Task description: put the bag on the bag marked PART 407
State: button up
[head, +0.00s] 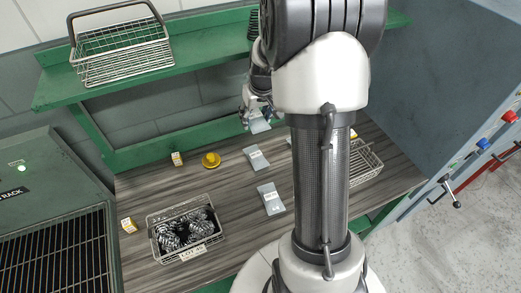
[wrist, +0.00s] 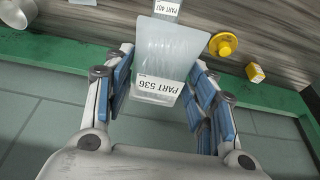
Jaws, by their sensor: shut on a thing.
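My gripper (head: 256,113) is shut on a pale grey bag (head: 260,124) near the back of the bench. In the wrist view the held bag (wrist: 165,50) hangs between the blue-padded fingers, with its label PART 536 upside down. Beyond it, the bag marked PART 407 (wrist: 167,10) shows only in part, the rest hidden by the held bag. In the head view a grey bag (head: 256,157) lies flat just in front of the held one, and another grey bag (head: 271,198) lies nearer; their labels are too small to read there.
A wire basket (head: 187,228) of dark coils sits front left. A green shelf (head: 200,57) with an empty wire basket (head: 121,52) overhangs the back. My arm hides part of the right side.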

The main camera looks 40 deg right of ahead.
aim_at(255, 153)
notch_tip(255, 153, down, 17)
jog(key=b, duration=0.4)
jog(key=shift+w+r, duration=0.1)
jog(key=shift+r, duration=0.1)
jog(key=shift+b, duration=0.3)
jog(key=shift+f, duration=0.2)
jog(key=o, duration=1.1)
jog(key=shift+o, duration=0.2)
jog(key=shift+r, duration=0.15)
